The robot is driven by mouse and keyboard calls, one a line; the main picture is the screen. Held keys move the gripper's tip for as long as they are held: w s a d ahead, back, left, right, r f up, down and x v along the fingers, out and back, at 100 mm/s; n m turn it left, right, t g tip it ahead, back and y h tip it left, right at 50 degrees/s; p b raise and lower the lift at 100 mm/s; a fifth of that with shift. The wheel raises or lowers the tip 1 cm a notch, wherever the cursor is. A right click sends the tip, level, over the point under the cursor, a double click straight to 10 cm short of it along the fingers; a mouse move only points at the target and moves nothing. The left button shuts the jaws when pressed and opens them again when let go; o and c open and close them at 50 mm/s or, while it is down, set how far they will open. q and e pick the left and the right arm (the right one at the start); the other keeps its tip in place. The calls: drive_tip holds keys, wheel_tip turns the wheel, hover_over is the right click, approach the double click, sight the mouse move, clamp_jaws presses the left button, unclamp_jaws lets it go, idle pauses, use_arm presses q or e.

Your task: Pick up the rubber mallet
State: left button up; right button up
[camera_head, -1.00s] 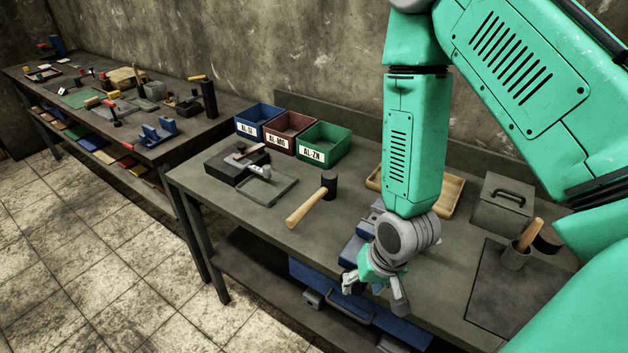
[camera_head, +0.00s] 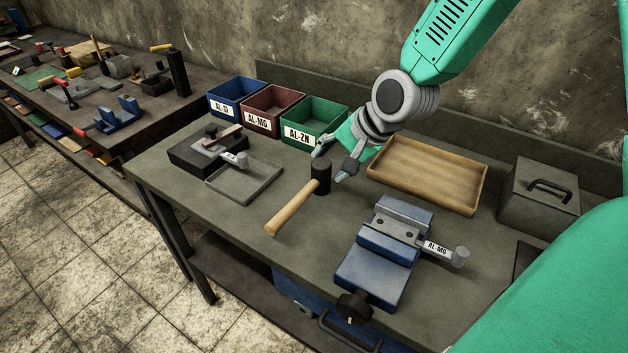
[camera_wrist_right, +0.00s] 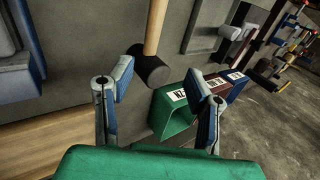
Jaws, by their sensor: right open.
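The rubber mallet lies on the workbench, its wooden handle (camera_head: 292,207) pointing toward the front edge and its black head (camera_head: 321,178) at the back end. My right gripper (camera_head: 331,162) is open and empty, just behind and above the mallet head. In the right wrist view the black head (camera_wrist_right: 150,70) shows beyond and between the two blue-padded fingers of the gripper (camera_wrist_right: 160,90), and the handle (camera_wrist_right: 156,28) runs up out of the picture. The fingers appear apart from the mallet. My left gripper is not in view.
A green AL-ZN bin (camera_head: 313,116), a red bin (camera_head: 272,100) and a blue bin (camera_head: 237,92) stand behind the mallet. A wooden tray (camera_head: 429,175) lies to the right, a blue vise (camera_head: 376,272) at the front right. A grey tray (camera_head: 245,190) lies to the left.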

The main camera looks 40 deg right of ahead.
sight(313, 186)
drive_tip(key=x, duration=0.4)
drive_tip(key=d+x, duration=0.1)
drive_tip(key=x, duration=0.1)
drive_tip(key=shift+a+f+b, duration=0.1)
drive_tip(key=shift+f+b, duration=0.2)
drive_tip(key=shift+f, duration=0.25)
drive_tip(key=shift+w+f, duration=0.15)
drive_tip(key=shift+f, duration=0.4)
drive_tip(key=x, duration=0.3)
drive_tip(key=shift+a+f, duration=0.25)
drive_tip(key=shift+f, duration=0.05)
drive_tip(key=shift+w+a+f, duration=0.2)
drive_tip(key=shift+w+f, duration=0.05)
drive_tip(key=shift+w, duration=0.05)
drive_tip(key=shift+s+r, duration=0.1)
drive_tip(key=shift+c, duration=0.3)
drive_tip(key=shift+d, duration=0.25)
clamp_jaws()
